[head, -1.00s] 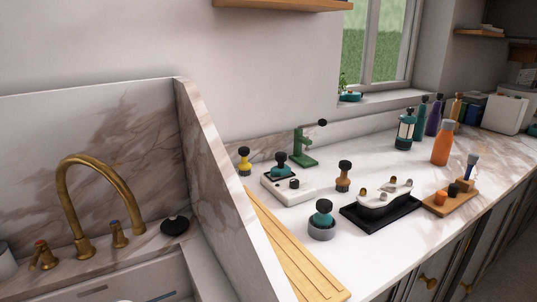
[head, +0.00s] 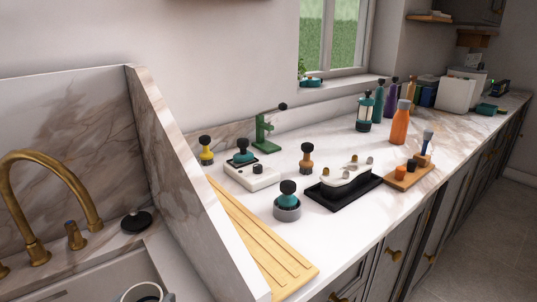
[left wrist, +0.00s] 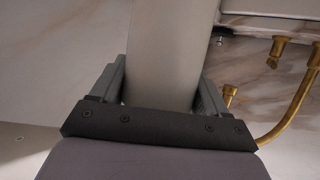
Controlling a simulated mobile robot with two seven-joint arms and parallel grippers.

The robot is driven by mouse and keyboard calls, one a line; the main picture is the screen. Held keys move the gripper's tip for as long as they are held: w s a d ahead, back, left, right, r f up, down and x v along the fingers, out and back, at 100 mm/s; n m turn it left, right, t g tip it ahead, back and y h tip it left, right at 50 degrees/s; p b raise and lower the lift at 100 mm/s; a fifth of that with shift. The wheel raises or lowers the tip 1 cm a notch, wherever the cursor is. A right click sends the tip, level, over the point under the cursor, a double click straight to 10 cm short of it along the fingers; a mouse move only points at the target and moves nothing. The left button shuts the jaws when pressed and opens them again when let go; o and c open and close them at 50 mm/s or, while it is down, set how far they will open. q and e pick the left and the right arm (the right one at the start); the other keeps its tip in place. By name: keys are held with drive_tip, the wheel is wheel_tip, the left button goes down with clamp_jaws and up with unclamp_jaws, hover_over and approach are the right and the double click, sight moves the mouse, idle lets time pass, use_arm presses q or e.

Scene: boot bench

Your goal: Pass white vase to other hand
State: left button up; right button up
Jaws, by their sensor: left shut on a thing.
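The white vase (head: 142,285) shows at the bottom edge of the head view, over the sink area. Only its round rim and dark opening are visible there. A grey finger of my left gripper (head: 167,297) is beside it. In the left wrist view, the pale body of the vase (left wrist: 168,50) stands between the two grey fingers of my left gripper (left wrist: 160,88), which is shut on it. The lower part of the vase is out of the head view. My right gripper is not in view.
A brass faucet (head: 50,175) stands at the left. A marble divider (head: 185,180) separates the sink from the counter. Coffee tools, a black tray (head: 322,194) and an orange bottle (head: 400,124) occupy the counter. A wooden board (head: 262,245) lies beside the divider.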

use_arm(q)
drive_tip(key=shift+w+d+r, duration=0.4)
drive_tip(key=shift+d+r, duration=0.25)
drive_tip(key=shift+d, duration=0.05)
